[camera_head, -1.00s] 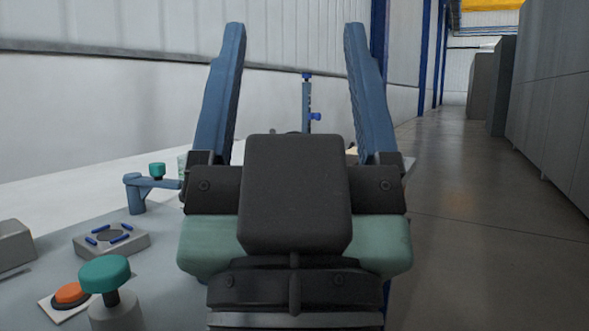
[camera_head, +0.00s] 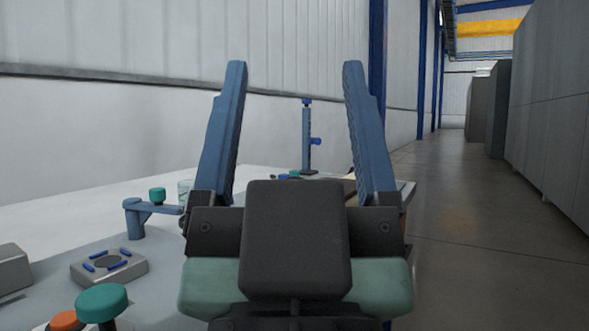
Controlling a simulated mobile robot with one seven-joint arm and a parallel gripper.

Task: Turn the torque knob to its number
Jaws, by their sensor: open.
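My gripper (camera_head: 294,85) fills the middle of the view, its two long blue fingers upright and wide apart with nothing between them. It hides part of the table behind it. A teal round-topped knob (camera_head: 102,302) on a post stands at the lower left. A smaller teal knob (camera_head: 157,195) sits on a blue bracket arm (camera_head: 135,222) left of my gripper. I cannot tell which one is the torque knob, and no number is readable. Both knobs are apart from my gripper.
A grey block with blue bars (camera_head: 109,266) lies on the table (camera_head: 60,235). An orange button (camera_head: 65,321) is beside the front knob. Open floor (camera_head: 460,230) lies to the right, before grey cabinets (camera_head: 555,110).

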